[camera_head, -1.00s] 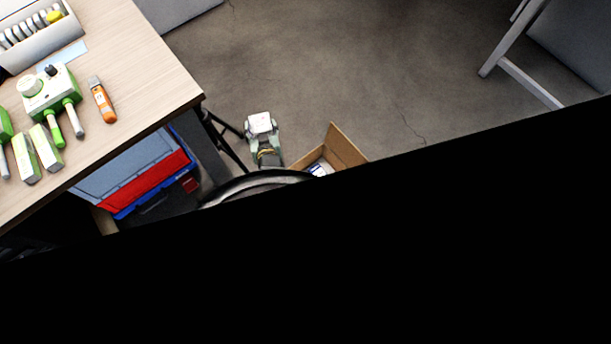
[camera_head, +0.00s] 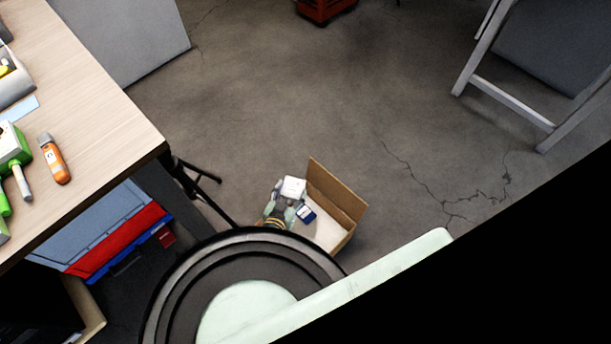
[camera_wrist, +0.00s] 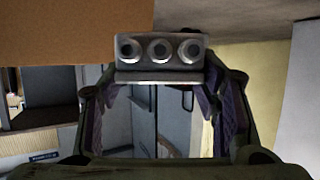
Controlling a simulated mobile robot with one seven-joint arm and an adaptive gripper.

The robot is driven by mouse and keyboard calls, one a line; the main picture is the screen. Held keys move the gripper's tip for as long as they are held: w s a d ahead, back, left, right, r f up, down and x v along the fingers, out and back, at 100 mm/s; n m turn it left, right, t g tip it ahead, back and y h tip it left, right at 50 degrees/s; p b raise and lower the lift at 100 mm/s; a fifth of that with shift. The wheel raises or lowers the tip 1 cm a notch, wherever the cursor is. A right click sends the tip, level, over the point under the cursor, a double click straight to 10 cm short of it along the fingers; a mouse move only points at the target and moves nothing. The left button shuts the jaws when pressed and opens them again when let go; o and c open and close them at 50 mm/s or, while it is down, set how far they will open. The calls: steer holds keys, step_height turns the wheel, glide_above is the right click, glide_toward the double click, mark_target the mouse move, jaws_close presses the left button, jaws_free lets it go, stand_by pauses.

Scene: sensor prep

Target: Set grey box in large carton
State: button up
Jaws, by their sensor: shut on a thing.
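The grey box (camera_head: 293,188) shows as a pale block at the tip of my gripper (camera_head: 279,207) in the head view. In the wrist view the grey box (camera_wrist: 160,50) has three round sockets on its face and sits between the fingers of my gripper (camera_wrist: 160,78), which is shut on it. The large carton (camera_head: 337,196) is an open brown cardboard box on the floor. The grey box appears at the carton's left side in the picture; I cannot tell whether it is over the opening. My own body hides the carton's near left part.
A small blue-and-white item (camera_head: 305,212) shows in the carton. A wooden table (camera_head: 90,90) with an orange tool (camera_head: 54,159) is at left, with a blue-and-red bin (camera_head: 105,235) under it. A grey chair (camera_head: 545,70) stands at upper right.

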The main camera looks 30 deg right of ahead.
steer(key=s+d+f+m+g+h+b, duration=0.1)
steer(key=s+f+m+g+b, duration=0.1)
steer(key=s+d+f+m+g+h+b, duration=0.1)
steer(key=s+f+m+g+b, duration=0.1)
steer(key=s+d+f+m+g+h+b, duration=0.1)
steer(key=s+f+m+g+b, duration=0.1)
steer(key=shift+s+h, duration=0.25)
steer(key=shift+h, duration=0.15)
steer(key=s+d+m+g+y+b, duration=0.1)
steer(key=s+d+m+g+b, duration=0.4)
steer(key=m+g, duration=0.4)
steer(key=shift+g, duration=0.3)
steer(key=shift+w+f+b, duration=0.2)
steer(key=shift+f+b, duration=0.75)
steer(key=shift+f, duration=0.8)
steer(key=shift+w+f+b, duration=0.2)
steer(key=shift+f+b, duration=0.7)
steer(key=shift+f, duration=0.8)
steer(key=shift+w+f+b, duration=0.2)
steer(key=shift+f+b, duration=0.75)
steer(key=shift+f, duration=0.8)
steer(key=shift+f+b, duration=0.5)
steer(key=shift+f, duration=0.05)
steer(key=shift+f, duration=0.1)
